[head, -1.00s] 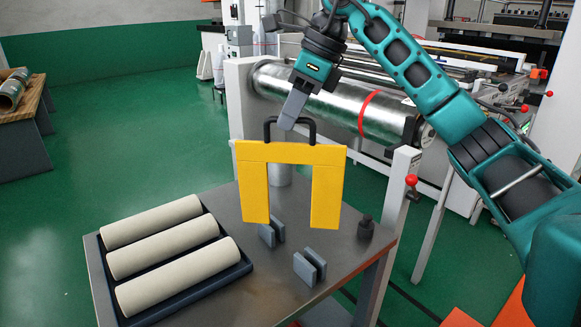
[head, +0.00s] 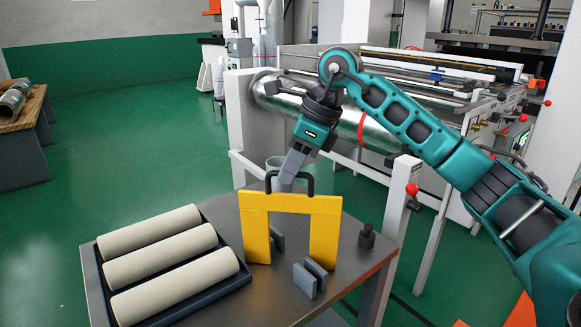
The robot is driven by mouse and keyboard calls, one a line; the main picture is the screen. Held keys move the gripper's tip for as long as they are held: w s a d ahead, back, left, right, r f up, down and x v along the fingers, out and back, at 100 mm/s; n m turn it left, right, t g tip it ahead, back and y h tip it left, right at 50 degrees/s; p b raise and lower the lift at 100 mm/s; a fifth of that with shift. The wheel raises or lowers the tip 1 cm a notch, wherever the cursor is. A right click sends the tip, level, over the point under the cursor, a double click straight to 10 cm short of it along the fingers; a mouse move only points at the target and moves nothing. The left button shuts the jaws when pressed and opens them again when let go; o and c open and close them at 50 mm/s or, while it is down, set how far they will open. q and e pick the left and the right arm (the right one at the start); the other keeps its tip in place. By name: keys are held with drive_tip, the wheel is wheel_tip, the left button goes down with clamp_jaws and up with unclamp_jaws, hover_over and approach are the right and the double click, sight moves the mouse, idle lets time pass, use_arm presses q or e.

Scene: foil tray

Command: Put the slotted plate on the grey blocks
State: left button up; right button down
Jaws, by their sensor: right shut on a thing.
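The yellow slotted plate (head: 290,204) hangs upright from its black handle (head: 290,180), its open slot facing down. My right gripper (head: 291,172) is shut on the handle. Two pairs of grey blocks stand on the table: the front pair (head: 310,278) is in full view, just in front of the plate's right leg. The rear pair (head: 278,240) shows through the slot beside the left leg, which hides part of it. The plate's legs end low, near the tabletop; I cannot tell whether they touch anything. My left gripper is not in view.
A dark tray (head: 243,277) with three cream rolls (head: 150,232) fills the table's left side. A small dark knobbed object (head: 366,237) stands near the right edge. A machine with a steel roller (head: 335,120) stands behind the metal table (head: 222,212).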

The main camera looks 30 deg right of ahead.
drive_tip(key=c, duration=1.2)
unclamp_jaws()
drive_tip(key=shift+f, duration=0.1)
drive_tip(key=shift+o, duration=0.2)
drive_tip(key=shift+r, duration=0.25)
drive_tip(key=p+v, duration=0.1)
drive_tip(key=v, duration=1)
drive_tip(key=shift+s+r, duration=0.2)
drive_tip(key=shift+r, duration=0.15)
drive_tip(key=shift+d, duration=0.15)
